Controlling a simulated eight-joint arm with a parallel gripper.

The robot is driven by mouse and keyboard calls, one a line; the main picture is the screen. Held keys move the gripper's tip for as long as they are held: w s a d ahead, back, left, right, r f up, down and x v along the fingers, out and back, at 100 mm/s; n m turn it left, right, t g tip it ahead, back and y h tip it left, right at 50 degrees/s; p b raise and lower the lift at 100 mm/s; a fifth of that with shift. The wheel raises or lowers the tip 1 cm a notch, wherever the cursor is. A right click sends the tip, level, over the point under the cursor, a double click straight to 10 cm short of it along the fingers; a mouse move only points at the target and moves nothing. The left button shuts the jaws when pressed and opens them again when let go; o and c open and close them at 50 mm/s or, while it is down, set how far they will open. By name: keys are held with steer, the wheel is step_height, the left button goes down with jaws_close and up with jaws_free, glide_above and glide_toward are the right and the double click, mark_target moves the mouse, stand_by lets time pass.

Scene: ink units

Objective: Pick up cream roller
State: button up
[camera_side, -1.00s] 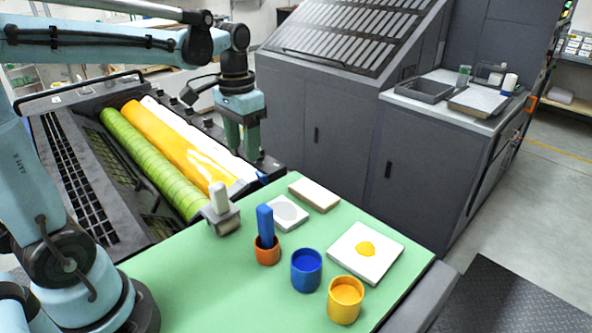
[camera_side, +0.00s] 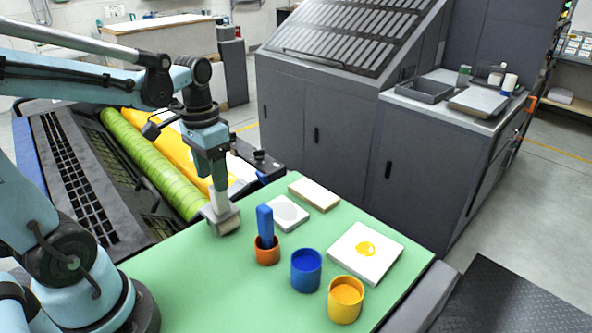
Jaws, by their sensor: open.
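The cream roller (camera_side: 221,216) stands upright on the green table top (camera_side: 190,272), near its far left edge beside the press. It has a pale upright handle and a wider grey-beige head. My gripper (camera_side: 217,185) points down at the handle's top, with its green fingers open. The fingers overlap the upper handle in the picture and hide part of it. I cannot tell whether they touch it.
Right of the roller are an orange cup (camera_side: 266,254) holding a blue-handled tool (camera_side: 265,222), a blue pot (camera_side: 306,270) and a yellow pot (camera_side: 345,300). The press's green roller (camera_side: 150,160) is left. The front-left table is clear.

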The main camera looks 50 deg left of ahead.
mark_target(220, 206)
steer(key=shift+w+d+f, duration=0.1)
steer(key=shift+w+f, duration=0.05)
steer(key=shift+f, duration=1.25)
steer(key=shift+w+d+f, duration=0.1)
steer(key=shift+f, duration=1.25)
steer(key=c, duration=1)
